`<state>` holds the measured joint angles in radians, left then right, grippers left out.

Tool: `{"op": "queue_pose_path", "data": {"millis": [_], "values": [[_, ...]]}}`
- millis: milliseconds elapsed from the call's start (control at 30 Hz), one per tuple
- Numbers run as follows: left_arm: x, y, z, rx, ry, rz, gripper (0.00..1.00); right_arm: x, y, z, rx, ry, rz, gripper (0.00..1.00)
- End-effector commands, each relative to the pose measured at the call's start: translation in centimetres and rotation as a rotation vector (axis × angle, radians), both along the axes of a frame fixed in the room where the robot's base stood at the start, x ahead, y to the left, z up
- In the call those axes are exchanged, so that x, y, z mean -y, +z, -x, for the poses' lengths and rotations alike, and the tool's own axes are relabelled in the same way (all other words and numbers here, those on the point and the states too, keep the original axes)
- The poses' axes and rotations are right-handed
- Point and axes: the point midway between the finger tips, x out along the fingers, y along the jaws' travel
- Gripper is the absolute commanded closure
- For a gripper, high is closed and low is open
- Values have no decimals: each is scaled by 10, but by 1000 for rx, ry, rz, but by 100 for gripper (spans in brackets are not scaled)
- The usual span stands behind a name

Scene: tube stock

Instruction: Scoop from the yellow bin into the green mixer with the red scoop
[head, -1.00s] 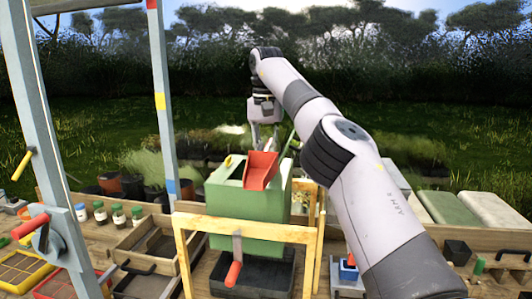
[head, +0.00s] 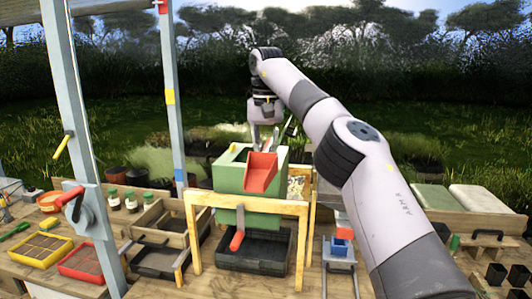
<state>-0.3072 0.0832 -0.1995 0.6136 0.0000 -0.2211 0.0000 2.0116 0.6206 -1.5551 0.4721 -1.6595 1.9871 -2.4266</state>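The green mixer (head: 227,178) is an open-topped box behind a wooden frame, in the middle of the head view. The red scoop (head: 261,173) is at the mixer's top front edge, tilted with its open side towards me. My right gripper (head: 266,142) points down just above and behind the scoop and appears shut on its handle, which is mostly hidden. I cannot see what is inside the scoop or the mixer. My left gripper is not in view. No bin that is clearly the yellow one shows; a yellow-rimmed tray (head: 66,246) lies at the left.
The wooden frame (head: 250,204) stands around the mixer, with a black tray (head: 255,262) below. A grey-blue post (head: 172,90) rises behind left. A red-rimmed tray (head: 62,266), wooden boxes (head: 128,247) and small jars (head: 130,203) are at the left. Black pots (head: 497,275) stand at the right.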

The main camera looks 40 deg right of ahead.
Motion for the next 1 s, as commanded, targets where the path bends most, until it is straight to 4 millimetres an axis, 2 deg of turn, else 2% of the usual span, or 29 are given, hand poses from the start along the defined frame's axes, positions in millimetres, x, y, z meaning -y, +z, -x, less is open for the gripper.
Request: {"op": "queue_pose_path", "data": {"millis": [300,567,767,967,1000], "values": [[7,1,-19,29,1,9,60,-8,-16,10,-11,25,-5,100],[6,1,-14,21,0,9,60,-25,-45,27,-21,78,-13,100],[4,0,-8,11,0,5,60,-54,-92,56,-25,172,-12,100],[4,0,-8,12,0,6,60,-100,-164,100,-30,318,-9,100],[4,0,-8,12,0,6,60,-112,-182,111,-33,354,-11,100]]}}
